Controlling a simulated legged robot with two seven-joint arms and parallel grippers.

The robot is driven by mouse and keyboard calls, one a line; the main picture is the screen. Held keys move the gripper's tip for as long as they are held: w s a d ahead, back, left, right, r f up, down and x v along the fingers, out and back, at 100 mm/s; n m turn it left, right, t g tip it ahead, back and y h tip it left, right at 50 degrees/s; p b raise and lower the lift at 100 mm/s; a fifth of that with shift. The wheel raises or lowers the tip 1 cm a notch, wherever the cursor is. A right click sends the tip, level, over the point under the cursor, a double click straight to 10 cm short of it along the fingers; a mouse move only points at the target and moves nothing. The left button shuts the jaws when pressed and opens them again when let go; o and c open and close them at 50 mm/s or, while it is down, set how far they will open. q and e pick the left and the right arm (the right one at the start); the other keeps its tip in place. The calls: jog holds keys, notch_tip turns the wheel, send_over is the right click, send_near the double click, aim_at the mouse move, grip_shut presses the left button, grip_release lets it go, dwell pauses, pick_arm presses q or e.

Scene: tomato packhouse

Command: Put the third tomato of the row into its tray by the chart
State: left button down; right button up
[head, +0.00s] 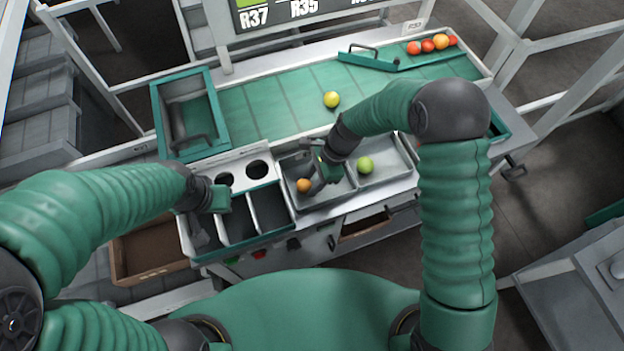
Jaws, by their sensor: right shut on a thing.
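My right gripper (322,176) reaches down over the left grey tray (322,199) and is shut on an orange tomato (303,185). The tomato is low, at or just above the tray; whether it touches the floor cannot be told. A green tomato (365,165) lies in the right grey tray (389,174). A yellow-green tomato (331,99) sits alone on the green belt (262,107). The chart (305,10) stands behind the belt, cut off by the top edge. My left gripper (222,198) hangs over the dark compartments; its jaws are unclear.
Several red and orange tomatoes (427,46) lie at the belt's far right, behind a green gate bar (367,61). A green-rimmed bin (212,112) stands at left. A white panel (239,160) with two holes adjoins the dark compartments (268,212). A cardboard box (142,262) is below.

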jog(key=shift+f, duration=0.4)
jog(key=o, duration=1)
jog(key=c, duration=0.3)
notch_tip(320, 180, up, 7)
jog(key=p, duration=0.6)
jog(key=shift+d, duration=0.1)
